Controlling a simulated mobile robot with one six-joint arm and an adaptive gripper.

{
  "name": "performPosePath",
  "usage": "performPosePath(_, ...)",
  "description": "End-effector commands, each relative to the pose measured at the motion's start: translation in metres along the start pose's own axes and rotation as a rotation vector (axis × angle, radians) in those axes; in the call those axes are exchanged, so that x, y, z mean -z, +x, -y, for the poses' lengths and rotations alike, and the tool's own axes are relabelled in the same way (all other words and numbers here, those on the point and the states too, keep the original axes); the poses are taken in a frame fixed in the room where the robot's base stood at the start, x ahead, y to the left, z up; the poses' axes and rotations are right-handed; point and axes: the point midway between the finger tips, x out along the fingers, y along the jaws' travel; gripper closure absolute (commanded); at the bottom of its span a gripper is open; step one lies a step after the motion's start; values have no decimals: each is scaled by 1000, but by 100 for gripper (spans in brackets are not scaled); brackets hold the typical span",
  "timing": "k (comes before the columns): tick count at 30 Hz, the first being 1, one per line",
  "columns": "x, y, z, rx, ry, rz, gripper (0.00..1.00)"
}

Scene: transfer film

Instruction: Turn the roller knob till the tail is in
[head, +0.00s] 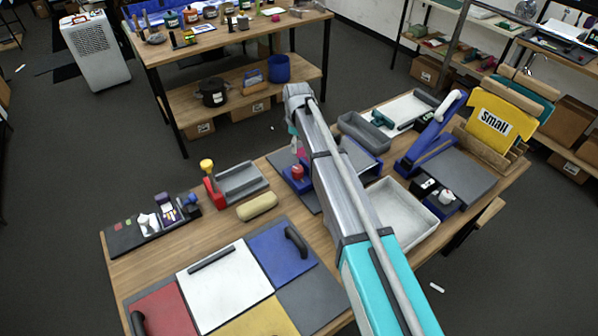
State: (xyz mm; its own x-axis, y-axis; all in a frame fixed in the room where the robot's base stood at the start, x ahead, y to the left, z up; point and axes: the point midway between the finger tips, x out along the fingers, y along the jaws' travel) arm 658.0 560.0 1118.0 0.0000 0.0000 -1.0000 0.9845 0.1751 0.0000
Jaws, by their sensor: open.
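A blue device with a red round knob (297,172) stands near the middle of the table, just left of my arm. I cannot tell for sure that this is the roller knob. More blue and grey parts (361,156) show on the arm's right side; the arm covers what lies between. I cannot make out a film or its tail. My arm reaches from the lower right over the table, and its wrist bends down just above and behind the red knob. My gripper's fingers are hidden behind the arm, so their contact with anything cannot be seen.
A red stand with a yellow knob (207,166) and a tan roll (257,206) are left. Colored panels (224,283) lie in front. Bare wood shows at front left.

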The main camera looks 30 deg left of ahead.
Motion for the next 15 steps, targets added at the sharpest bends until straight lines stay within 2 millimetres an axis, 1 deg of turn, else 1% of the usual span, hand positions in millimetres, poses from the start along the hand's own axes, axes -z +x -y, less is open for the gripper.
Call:
performPosePath(8,0,12,0,0,0,0,24)
performPosePath(15,0,29,0,0,0,0,24)
